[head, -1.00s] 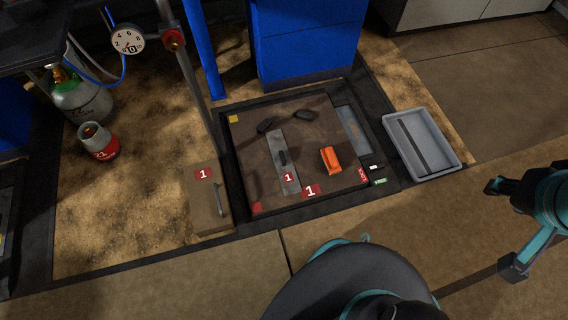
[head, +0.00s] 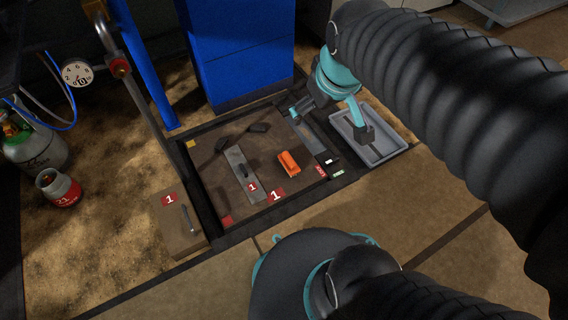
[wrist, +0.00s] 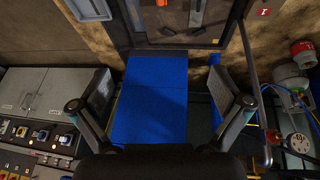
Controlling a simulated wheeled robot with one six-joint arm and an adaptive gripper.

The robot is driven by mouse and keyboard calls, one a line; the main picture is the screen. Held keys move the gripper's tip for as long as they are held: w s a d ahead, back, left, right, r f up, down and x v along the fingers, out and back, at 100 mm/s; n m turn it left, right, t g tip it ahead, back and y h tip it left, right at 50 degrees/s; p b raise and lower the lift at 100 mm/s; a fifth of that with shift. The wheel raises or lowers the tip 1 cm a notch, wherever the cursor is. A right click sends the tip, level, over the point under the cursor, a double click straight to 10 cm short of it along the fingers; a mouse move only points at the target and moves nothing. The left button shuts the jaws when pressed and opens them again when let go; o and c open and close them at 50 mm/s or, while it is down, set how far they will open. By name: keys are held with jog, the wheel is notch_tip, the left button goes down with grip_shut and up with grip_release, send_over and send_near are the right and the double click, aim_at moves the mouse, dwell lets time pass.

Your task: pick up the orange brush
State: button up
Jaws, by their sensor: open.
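The orange brush (head: 289,163) lies on the brown square platform (head: 212,185), right of a grey metal plate with a black handle (head: 236,163). In the wrist view the orange brush (wrist: 197,12) is at the top edge, partly cut off. My gripper (head: 331,121) is open and empty, its fingers wide apart. In the head view it appears above and to the right of the brush, over the platform's far right corner and the tray. In the wrist view my gripper (wrist: 165,97) frames the blue column, with the brush beyond its fingers.
A grey tray (head: 391,141) stands right of the platform. A tall blue column (head: 240,65) rises behind it. Two small dark objects lie behind the plate. A pole with a gauge (head: 77,73) and gas cylinders (head: 58,189) stand left. The floor in front is open.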

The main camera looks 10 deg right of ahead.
jog(key=w+f+n+g, duration=0.2)
jog(key=w+f+n, duration=0.45)
jog(key=w, duration=0.55)
jog(key=n+g, duration=0.3)
jog(key=n, duration=0.9)
send_over(289, 158)
notch_tip(289, 158, down, 40)
jog(key=shift+w+r+p, duration=0.15)
jog(key=shift+r+p, duration=0.05)
jog(key=shift+p, duration=0.2)
jog(key=shift+f+b, duration=0.35)
jog(key=shift+f, duration=2.75)
jog(key=c, duration=1)
jog(key=shift+o, duration=0.2)
